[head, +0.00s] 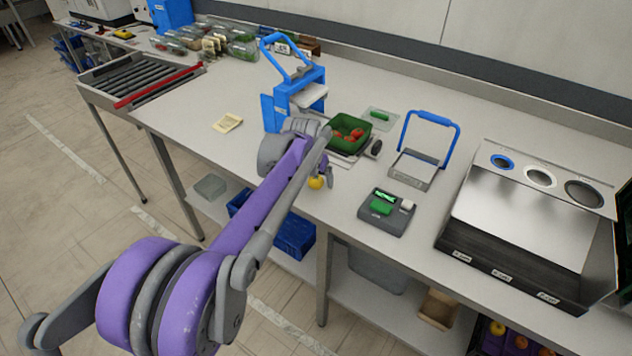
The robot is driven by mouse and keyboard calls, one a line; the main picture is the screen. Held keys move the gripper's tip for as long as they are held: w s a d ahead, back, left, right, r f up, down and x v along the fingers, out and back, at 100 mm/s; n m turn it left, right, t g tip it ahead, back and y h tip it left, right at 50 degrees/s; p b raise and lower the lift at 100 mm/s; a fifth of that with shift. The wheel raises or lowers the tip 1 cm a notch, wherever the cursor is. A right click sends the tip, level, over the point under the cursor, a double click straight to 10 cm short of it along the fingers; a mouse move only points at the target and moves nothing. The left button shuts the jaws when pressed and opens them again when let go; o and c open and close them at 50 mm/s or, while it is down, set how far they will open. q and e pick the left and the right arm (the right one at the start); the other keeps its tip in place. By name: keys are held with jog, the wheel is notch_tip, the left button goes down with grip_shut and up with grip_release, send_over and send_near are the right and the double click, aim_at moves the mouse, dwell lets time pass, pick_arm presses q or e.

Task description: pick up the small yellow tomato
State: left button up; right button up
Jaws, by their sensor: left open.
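A small yellow tomato (315,183) shows at the front edge of the worktop, just below the end of my left arm. My left gripper (323,175) is open around or right beside it; one dark finger shows to the right of the tomato. My wrist and forearm hide the other finger and part of the tomato, so I cannot tell whether the jaws touch it. My right gripper is not in view.
A green punnet (364,124) of red tomatoes stands behind the gripper, with a blue-framed device (312,78) to its left. A grey scale (385,222), a blue-handled frame (411,180) and a steel sorting box (530,222) stand right. The worktop's left part is mostly clear.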

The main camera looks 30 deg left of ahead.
pick_arm(q)
grip_shut()
jog(key=shift+r, duration=0.1)
